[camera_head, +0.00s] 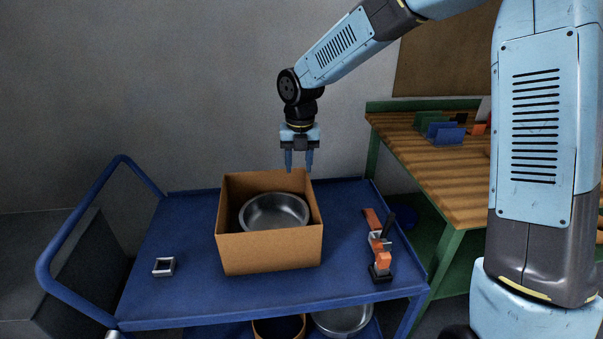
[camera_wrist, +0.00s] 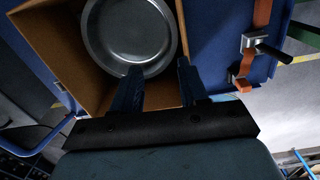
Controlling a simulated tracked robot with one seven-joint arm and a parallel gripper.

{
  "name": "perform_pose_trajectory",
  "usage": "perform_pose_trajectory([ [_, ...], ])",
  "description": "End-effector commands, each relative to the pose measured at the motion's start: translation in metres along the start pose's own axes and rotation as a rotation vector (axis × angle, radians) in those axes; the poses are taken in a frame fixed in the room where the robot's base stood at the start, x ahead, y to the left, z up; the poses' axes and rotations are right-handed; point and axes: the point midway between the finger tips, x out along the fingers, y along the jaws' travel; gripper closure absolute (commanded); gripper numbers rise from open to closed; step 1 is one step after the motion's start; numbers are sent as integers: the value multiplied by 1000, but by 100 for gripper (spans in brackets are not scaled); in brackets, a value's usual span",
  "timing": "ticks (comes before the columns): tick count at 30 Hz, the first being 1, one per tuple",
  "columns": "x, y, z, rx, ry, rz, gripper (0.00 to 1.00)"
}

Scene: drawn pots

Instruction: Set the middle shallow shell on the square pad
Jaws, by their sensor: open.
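A shallow grey metal bowl (camera_head: 274,212), the only shell showing on the cart top, sits inside an open cardboard box (camera_head: 268,250). It also shows in the wrist view (camera_wrist: 130,35), with its hollow facing up. My gripper (camera_head: 299,160) is open and empty above the back of the box, fingers pointing down. In the wrist view the two fingertips (camera_wrist: 160,75) are by the bowl's near rim, one overlapping it in the picture; I see no grip on it. A small square metal frame (camera_head: 164,266) lies left of the box; I cannot tell if it is the square pad.
The box stands on a blue cart (camera_head: 190,295) with a push handle (camera_head: 85,210) at left. An orange and black clamp (camera_head: 379,245) lies at right. Another metal bowl (camera_head: 343,319) is on the lower shelf. A wooden workbench (camera_head: 440,170) stands behind right. The cart's left front is mostly clear.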

Motion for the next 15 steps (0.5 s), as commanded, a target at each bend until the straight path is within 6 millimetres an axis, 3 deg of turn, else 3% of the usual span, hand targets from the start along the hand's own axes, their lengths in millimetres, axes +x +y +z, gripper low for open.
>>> perform_pose_trajectory([
  [9, -7, -3, -2, 27, -5, -5, 57],
  [15, -34, -36, -16, 305, -57, -40, 57],
])
